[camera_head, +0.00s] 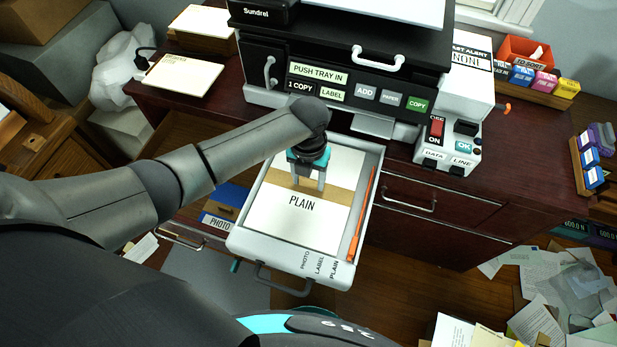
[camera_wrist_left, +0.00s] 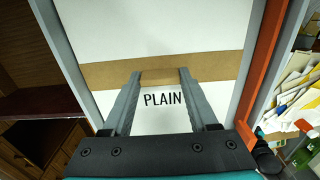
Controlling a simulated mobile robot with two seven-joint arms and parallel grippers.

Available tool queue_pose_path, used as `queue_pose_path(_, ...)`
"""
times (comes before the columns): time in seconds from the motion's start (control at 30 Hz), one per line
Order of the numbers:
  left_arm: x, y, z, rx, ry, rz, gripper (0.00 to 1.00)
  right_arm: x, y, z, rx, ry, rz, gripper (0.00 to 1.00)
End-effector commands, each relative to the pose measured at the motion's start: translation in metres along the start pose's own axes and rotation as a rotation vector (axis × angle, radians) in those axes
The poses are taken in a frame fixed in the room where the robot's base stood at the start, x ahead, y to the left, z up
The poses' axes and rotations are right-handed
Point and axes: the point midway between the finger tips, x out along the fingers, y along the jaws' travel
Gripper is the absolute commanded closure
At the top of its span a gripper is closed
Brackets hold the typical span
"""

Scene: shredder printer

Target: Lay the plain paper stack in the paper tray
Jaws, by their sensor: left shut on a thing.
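The plain paper stack (camera_head: 285,222) is white with a brown band and the word PLAIN. It lies flat within the walls of the pulled-out paper tray (camera_head: 342,272); I cannot tell whether it rests fully on the tray floor. My left gripper (camera_head: 308,186) points down over the stack and is shut on it at the brown band. In the left wrist view the fingertips (camera_wrist_left: 160,77) grip a raised part of the band, with the stack (camera_wrist_left: 160,45) beneath. An orange strip (camera_head: 362,215) runs along the tray's right side. My right gripper is not in view.
The printer (camera_head: 350,85) stands behind the tray on a dark red cabinet. A blue and brown PHOTO pack (camera_head: 222,205) is left of the tray. A switch box (camera_head: 447,145) is at right. Loose papers (camera_head: 540,290) litter the floor at right.

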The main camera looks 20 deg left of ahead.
Motion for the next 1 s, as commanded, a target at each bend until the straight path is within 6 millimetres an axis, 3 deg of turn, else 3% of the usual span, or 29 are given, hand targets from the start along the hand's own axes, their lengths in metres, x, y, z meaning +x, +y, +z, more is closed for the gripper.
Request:
queue_pose_path(0.27,0.003,0.000,0.000,0.000,0.000,0.000,1.00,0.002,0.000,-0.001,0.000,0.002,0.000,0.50)
queue_pose_path(0.3,0.003,0.000,0.000,0.000,0.000,0.000,0.39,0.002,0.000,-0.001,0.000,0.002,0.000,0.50)
queue_pose_path(0.53,0.002,0.000,0.000,0.000,0.000,0.000,0.13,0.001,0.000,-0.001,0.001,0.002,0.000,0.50)
queue_pose_path(0.83,0.000,0.000,0.000,0.000,0.000,0.000,0.11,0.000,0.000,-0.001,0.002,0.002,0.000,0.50)
queue_pose_path(1.0,-0.020,0.000,0.002,0.001,-0.004,-0.001,0.11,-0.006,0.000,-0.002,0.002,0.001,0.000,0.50)
